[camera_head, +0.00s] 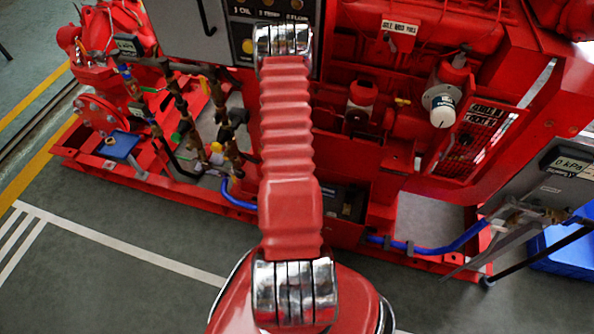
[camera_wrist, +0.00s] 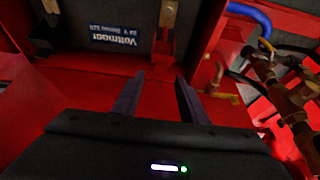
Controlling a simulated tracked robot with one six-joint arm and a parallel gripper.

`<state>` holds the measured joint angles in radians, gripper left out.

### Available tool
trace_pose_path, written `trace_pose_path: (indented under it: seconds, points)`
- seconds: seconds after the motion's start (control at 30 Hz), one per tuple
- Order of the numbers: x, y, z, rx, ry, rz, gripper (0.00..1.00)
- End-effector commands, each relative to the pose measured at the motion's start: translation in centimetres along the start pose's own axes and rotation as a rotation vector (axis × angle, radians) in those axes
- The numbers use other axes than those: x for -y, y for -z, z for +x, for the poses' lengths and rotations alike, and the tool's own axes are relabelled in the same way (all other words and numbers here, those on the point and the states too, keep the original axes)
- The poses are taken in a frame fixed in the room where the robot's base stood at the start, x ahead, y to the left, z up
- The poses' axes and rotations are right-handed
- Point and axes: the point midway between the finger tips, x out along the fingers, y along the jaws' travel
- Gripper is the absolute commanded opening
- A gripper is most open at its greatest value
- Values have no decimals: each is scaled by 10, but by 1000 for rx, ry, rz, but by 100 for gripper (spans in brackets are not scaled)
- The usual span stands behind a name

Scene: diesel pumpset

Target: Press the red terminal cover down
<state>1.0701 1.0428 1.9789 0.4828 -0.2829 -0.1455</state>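My gripper (camera_wrist: 160,80) shows in the wrist view with its two dark fingers apart and nothing visible between them. The fingertips point at the red frame in front of a dark battery (camera_wrist: 100,16) with a blue upside-down Voltmoor label (camera_wrist: 114,38). A brownish metal piece (camera_wrist: 167,13) stands out on the battery at the top, and another (camera_wrist: 50,6) is at the upper left edge. In the head view part of a dark box (camera_head: 346,200) shows right of my arm, which hides my gripper.
Brass pipework (camera_wrist: 292,100) and a blue hose (camera_wrist: 250,16) are close on the right in the wrist view. In the head view red machinery surrounds the arm, with a control panel (camera_head: 205,25) at the top. Grey floor (camera_head: 120,215) is clear at lower left.

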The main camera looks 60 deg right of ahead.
Motion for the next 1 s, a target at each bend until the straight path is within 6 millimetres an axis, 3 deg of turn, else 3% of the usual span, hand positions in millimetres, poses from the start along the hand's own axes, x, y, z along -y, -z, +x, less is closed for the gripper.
trace_pose_path:
  seconds: [0.4,0.8,1.0]
  points:
    - [0,0,42,1,0,-1,39]
    - [1,0,46,0,1,-2,39]
    - [1,0,46,0,1,-2,25]
